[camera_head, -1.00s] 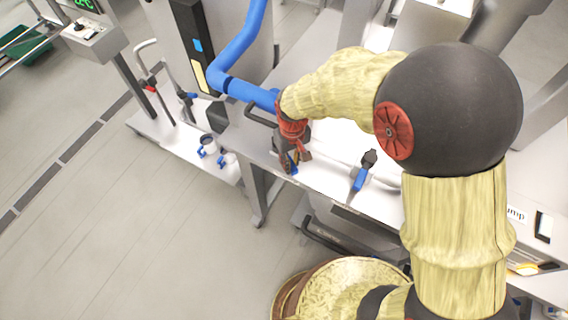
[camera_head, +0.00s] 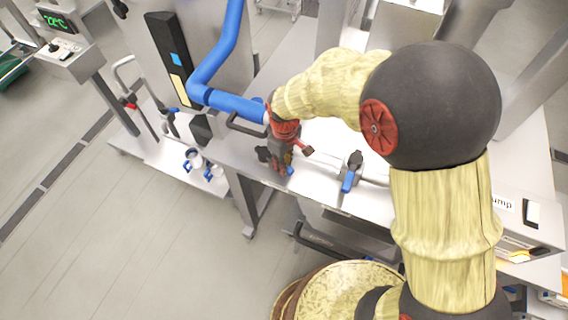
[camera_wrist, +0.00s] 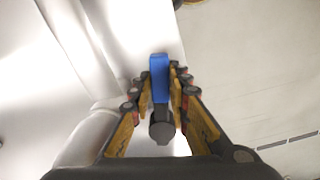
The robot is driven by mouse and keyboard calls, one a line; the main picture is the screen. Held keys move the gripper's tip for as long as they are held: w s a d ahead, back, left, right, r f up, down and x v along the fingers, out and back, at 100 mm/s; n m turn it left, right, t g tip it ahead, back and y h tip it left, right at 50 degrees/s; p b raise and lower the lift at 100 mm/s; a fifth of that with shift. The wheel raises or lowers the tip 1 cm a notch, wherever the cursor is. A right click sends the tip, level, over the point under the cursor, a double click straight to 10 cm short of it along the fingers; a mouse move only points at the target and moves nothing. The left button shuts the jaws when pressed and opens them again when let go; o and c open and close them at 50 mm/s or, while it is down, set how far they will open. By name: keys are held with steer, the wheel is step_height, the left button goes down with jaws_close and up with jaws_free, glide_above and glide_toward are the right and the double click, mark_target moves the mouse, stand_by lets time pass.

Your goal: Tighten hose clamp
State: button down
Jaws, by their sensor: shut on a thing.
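My gripper (camera_wrist: 165,85) is shut on a blue handle (camera_wrist: 158,78) with a dark round end (camera_wrist: 162,132), which looks like the hose clamp's lever. The fingers lie along both sides of it in the wrist view. In the head view my gripper (camera_head: 280,165) is over the front edge of the white bench, with a small bit of blue at its tips; the rest of the held part is hidden. A similar blue-handled, black-topped fitting (camera_head: 350,172) sits on the bench to the right, apart from my gripper. A silver pipe (camera_wrist: 85,142) runs beside the held part.
A thick blue hose (camera_head: 212,95) rises behind my gripper. Two white-and-blue fittings (camera_head: 194,159) stand on a low shelf (camera_head: 160,160) at left. A black handle (camera_head: 245,125) is close to my wrist. The floor (camera_head: 130,240) in front is clear.

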steer(key=c, duration=1.7)
jaws_free()
steer(key=shift+c, duration=0.2)
steer(key=shift+o, duration=0.3)
step_height(320, 180, up, 12)
steer(key=shift+c, duration=0.2)
